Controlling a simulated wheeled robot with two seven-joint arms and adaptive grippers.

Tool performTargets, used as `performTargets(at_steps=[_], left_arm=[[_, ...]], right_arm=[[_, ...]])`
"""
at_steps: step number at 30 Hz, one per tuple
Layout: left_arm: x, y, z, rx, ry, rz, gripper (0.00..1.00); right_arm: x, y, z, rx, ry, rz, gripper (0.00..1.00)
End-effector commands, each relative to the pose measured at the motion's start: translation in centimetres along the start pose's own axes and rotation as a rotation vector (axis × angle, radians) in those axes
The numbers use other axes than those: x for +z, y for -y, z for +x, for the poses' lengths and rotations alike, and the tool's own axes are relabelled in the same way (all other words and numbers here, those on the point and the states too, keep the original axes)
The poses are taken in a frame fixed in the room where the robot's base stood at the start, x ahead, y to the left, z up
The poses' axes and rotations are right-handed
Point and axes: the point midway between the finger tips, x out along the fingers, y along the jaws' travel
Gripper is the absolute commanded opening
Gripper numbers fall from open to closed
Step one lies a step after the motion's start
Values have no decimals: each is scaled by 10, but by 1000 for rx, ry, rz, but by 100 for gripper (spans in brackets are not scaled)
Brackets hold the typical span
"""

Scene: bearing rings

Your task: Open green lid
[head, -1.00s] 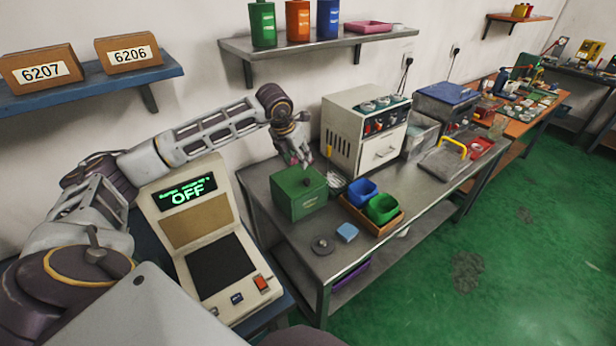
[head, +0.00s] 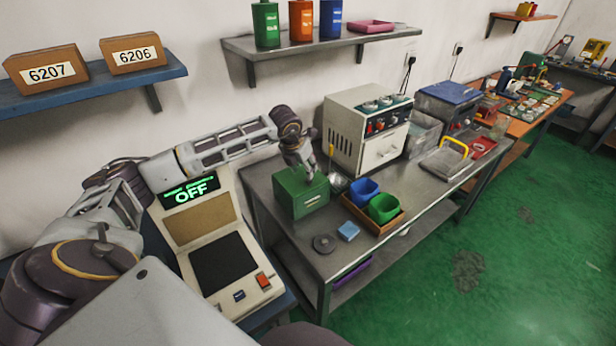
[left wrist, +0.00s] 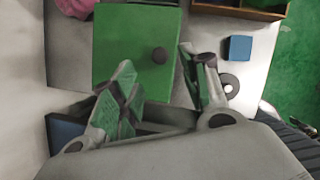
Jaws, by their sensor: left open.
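The green box (head: 290,202) with its flat green lid (head: 286,183) stands on the metal table, left of the white machine. The lid is shut. In the left wrist view the lid (left wrist: 120,40) shows a dark round knob (left wrist: 159,55) near its right side. My left gripper (head: 304,176) is over the box, pointing down, and hides the knob in the head view. In the left wrist view its two fingers (left wrist: 157,78) are spread, with the knob in the picture between their tips; I cannot tell how high above it they are.
A wooden tray (head: 372,226) with a blue bin (head: 362,190) and a green bin (head: 383,209) stands right of the box. A blue block (head: 348,231) and a dark ring (head: 324,244) lie in front. The white machine (head: 345,145) stands behind.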

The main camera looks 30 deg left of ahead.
Motion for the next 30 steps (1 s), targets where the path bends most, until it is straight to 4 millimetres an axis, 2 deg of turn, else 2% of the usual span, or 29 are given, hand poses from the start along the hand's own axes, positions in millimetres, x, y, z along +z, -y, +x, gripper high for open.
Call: performTargets(at_steps=[9, 15, 21, 30], left_arm=[[0, 0, 42, 0, -1, 0, 45], [0, 0, 61, 0, 0, -1, 45], [0, 0, 70, 0, 0, 0, 45], [0, 0, 70, 0, 1, 0, 45]], right_arm=[[-1, 2, -8, -2, 0, 1, 40], [-1, 2, -10, -2, 0, 1, 40], [-1, 2, -11, -2, 0, 1, 40], [0, -1, -11, 1, 1, 0, 40]])
